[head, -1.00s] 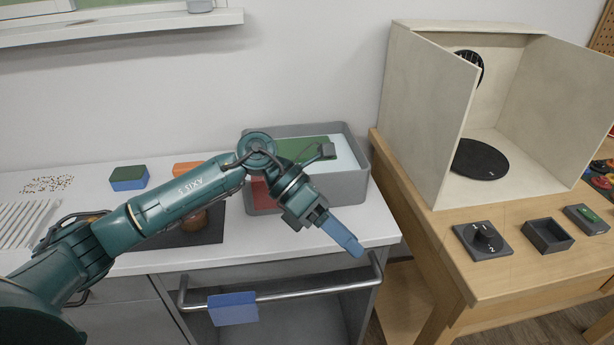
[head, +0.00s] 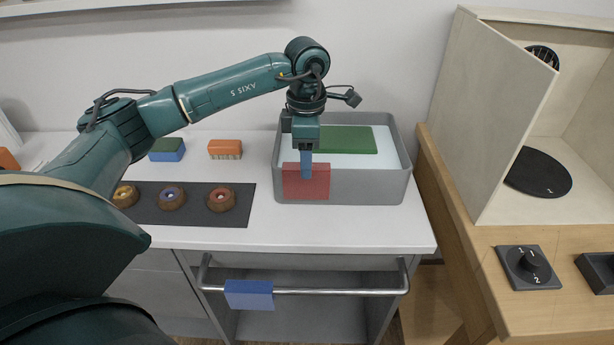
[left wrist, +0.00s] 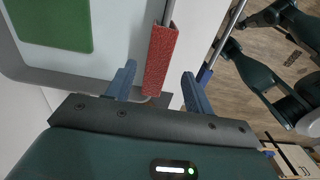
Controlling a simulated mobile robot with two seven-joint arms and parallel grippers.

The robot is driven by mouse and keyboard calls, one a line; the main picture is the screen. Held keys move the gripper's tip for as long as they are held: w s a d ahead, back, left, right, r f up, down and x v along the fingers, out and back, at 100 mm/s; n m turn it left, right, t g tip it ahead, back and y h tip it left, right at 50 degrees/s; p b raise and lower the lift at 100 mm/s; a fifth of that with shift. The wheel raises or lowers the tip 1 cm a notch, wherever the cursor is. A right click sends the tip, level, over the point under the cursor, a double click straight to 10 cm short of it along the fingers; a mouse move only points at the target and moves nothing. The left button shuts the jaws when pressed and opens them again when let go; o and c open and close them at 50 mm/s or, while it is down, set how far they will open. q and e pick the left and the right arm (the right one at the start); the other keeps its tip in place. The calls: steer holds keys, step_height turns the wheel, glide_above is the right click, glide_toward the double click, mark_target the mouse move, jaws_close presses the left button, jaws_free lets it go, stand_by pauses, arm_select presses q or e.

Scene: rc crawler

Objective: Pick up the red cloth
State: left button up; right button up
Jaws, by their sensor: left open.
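The red cloth (head: 292,183) hangs over the front wall of the grey bin (head: 380,186). In the left wrist view the red cloth (left wrist: 160,58) is a narrow folded strip over the bin's rim, lying ahead of the gap between my two fingers. My left gripper (head: 307,172) points down at the cloth and covers part of it in the head view. In the left wrist view my left gripper (left wrist: 158,84) is open, with one blue finger on each side of the cloth's line. Whether the fingers touch the cloth, I cannot tell. My right gripper is not in view.
A green board (head: 345,140) lies in the bin. A blue cloth (head: 249,295) hangs on the bar handle (head: 335,291). A wooden table (head: 470,290) stands right.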

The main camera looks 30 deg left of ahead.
mark_target(306, 181)
arm_select(q)
steer(key=shift+w+a+f+p, duration=0.1)
steer(key=shift+f+p, duration=0.2)
steer(key=shift+f, duration=1.15)
steer(key=shift+w+f+p, duration=0.1)
steer(key=shift+f+p, duration=0.2)
steer(key=shift+f, duration=1.1)
steer(key=c, duration=1.1)
